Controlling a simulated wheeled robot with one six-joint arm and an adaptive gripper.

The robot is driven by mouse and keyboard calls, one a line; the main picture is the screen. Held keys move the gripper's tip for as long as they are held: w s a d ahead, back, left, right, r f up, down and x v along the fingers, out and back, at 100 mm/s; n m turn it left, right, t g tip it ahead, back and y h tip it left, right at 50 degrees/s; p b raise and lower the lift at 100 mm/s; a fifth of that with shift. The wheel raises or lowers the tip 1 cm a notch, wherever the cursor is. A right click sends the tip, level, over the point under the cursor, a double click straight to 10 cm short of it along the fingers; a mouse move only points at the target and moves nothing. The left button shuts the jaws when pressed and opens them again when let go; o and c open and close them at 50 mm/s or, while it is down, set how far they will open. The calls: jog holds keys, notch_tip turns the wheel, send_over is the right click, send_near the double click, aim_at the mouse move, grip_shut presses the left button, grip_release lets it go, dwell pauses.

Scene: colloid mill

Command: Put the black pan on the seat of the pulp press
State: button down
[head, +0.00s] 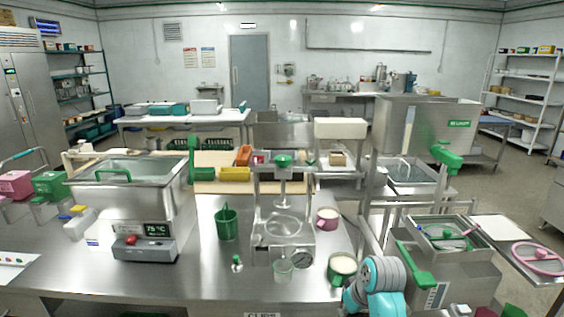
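What looks like the pulp press (257,208) stands on the steel table near the middle of the head view. It is a metal frame with a green knob on top and a ram hanging down. Its round, shiny seat (284,226) lies under the ram and looks bare. I cannot pick out a black pan in this view. Grey and teal links of my arm show at the bottom, right of centre. My gripper is not in view.
A steel bath (128,200) stands left. The table's front left is mostly clear.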

jog(key=s+f+m, duration=0.1)
jog(key=s+f, duration=0.4)
jog(key=f, duration=0.3)
jog(key=s+d+f+m+h, duration=0.1)
jog(key=s+f+m, duration=0.1)
jog(key=s+f, duration=0.3)
jog(key=s+f+m, duration=0.1)
jog(key=s+f, duration=0.4)
jog(key=f, duration=0.6)
jog(key=shift+d+f+m+t+h, duration=0.2)
jog(key=shift+m+t+h, duration=0.1)
jog(key=shift+m+h, duration=0.1)
jog(key=shift+w, duration=0.1)
